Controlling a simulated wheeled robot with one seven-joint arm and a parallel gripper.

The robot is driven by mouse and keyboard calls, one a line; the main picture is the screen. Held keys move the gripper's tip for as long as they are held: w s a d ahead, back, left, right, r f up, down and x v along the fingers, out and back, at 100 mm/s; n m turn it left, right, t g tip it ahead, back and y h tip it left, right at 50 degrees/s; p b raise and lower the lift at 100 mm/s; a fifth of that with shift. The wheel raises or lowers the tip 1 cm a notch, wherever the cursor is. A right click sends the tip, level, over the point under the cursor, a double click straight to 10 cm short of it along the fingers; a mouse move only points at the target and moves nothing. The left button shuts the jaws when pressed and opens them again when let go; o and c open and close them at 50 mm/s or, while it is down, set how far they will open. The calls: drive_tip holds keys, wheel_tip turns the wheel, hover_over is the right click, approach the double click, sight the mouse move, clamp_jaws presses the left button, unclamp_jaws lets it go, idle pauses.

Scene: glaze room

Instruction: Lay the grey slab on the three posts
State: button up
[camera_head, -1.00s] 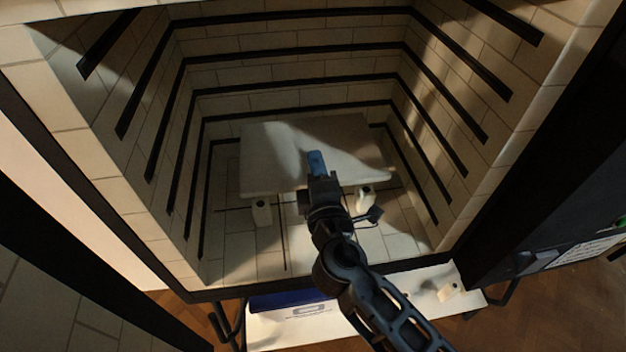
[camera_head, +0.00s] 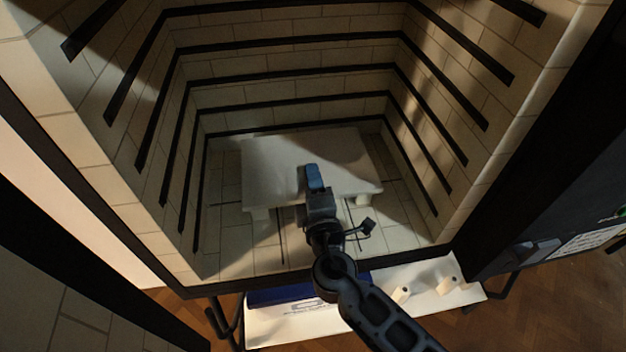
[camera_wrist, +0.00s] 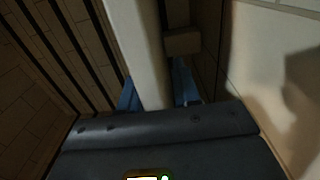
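The grey slab (camera_head: 268,162) is level inside the kiln, low over its floor. My gripper (camera_head: 314,180) is shut on the middle of the slab's front edge. In the wrist view the slab (camera_wrist: 145,45) runs edge-on between my blue fingers (camera_wrist: 158,92). A pale post (camera_head: 259,214) shows under the slab's front left, and part of another post (camera_head: 362,200) under the front right. One post (camera_wrist: 182,42) shows close to the slab's underside in the wrist view. I cannot tell whether the slab touches the posts. A third post is not visible beneath it.
The kiln's brick walls (camera_head: 290,52) with dark grooves close in left, right and behind. The kiln floor (camera_head: 225,250) is bare in front. Below the opening, a white surface (camera_head: 285,330) holds a blue item (camera_head: 285,295) and two small posts (camera_head: 402,291) (camera_head: 446,284).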

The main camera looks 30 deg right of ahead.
drive_tip(key=shift+o, duration=0.9)
drive_tip(key=b+v, duration=0.3)
drive_tip(key=v, duration=0.9)
drive_tip(key=shift+r, duration=0.1)
